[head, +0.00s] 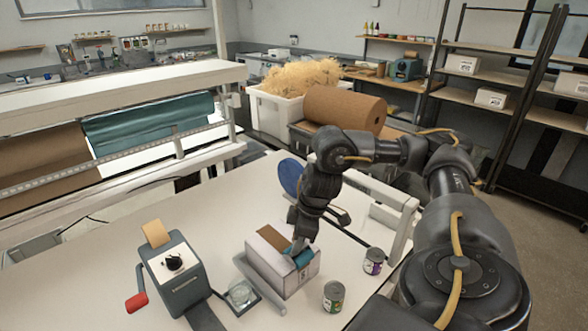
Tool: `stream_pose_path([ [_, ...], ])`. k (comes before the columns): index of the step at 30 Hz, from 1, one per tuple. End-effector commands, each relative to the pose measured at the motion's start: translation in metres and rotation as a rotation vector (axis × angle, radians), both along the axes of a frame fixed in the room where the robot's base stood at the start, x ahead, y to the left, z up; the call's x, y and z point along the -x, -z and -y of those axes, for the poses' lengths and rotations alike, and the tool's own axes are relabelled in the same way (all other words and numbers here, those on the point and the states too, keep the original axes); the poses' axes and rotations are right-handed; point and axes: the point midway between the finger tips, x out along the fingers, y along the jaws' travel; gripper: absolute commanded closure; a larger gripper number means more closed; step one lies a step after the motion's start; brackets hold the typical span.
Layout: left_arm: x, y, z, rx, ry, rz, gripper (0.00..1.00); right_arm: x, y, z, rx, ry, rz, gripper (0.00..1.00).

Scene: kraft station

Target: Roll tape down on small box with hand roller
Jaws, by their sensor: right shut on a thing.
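The small box (267,268) sits on the pale table, with whitish sides and a brown strip along its top. My right gripper (299,246) points down over the right part of the box top. It is shut on the hand roller (303,258), of which only a teal part shows at the fingertips, at or just above the box top. The fingers hide the rest of the roller, and I cannot tell whether it touches the box. My left gripper is not in view.
A grey tape dispenser (178,279) with a red handle stands left of the box. A glass dish (241,294) and a grey bar (262,286) lie close to the box. Two cans (333,296) (373,261) stand to its right.

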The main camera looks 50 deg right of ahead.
Motion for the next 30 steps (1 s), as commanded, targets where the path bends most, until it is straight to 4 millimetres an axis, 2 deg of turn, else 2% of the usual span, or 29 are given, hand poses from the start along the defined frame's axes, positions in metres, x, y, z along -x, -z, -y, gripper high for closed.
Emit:
stream_pose_path([
  [11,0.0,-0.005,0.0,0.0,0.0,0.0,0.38,0.0,-0.005,0.0,-0.001,0.0,0.001,0.91],
  [19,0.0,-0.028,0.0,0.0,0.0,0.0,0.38,0.0,-0.026,0.0,-0.001,0.0,0.002,0.91],
  [26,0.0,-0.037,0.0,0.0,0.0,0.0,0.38,-0.001,-0.044,0.0,-0.001,0.0,0.003,0.91],
  [30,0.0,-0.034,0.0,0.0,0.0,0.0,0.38,-0.002,-0.054,0.0,-0.001,-0.001,0.007,0.91],
])
